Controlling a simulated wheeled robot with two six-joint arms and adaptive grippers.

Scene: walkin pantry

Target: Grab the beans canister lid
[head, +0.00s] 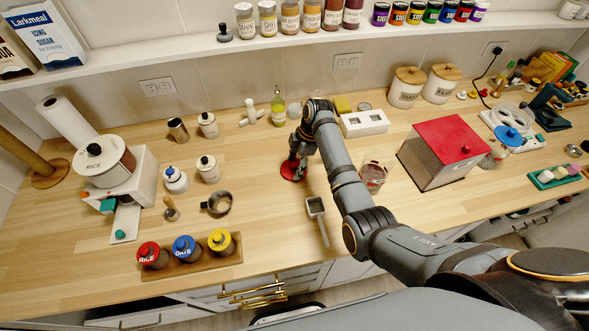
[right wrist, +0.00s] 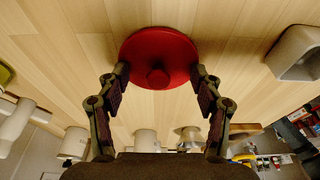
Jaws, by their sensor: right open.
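A round red lid (head: 293,170) with a knob lies flat on the wooden counter, partly hidden by my right gripper in the head view. I take it for the beans canister lid. In the right wrist view the red lid (right wrist: 158,45) is fully in sight. My right gripper (head: 294,165) is over the lid, pointing down. In the right wrist view the right gripper (right wrist: 158,82) is open, its fingertips on either side of the knob by the near rim; contact cannot be told. A clear canister (head: 375,170) with reddish contents stands open to the right. My left gripper is out of view.
A metal scoop (head: 316,208) lies just in front of the lid. A white holder (head: 363,124) and bottles stand behind it, and a red-topped box (head: 447,148) to the right. Counter immediately left of the lid is clear.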

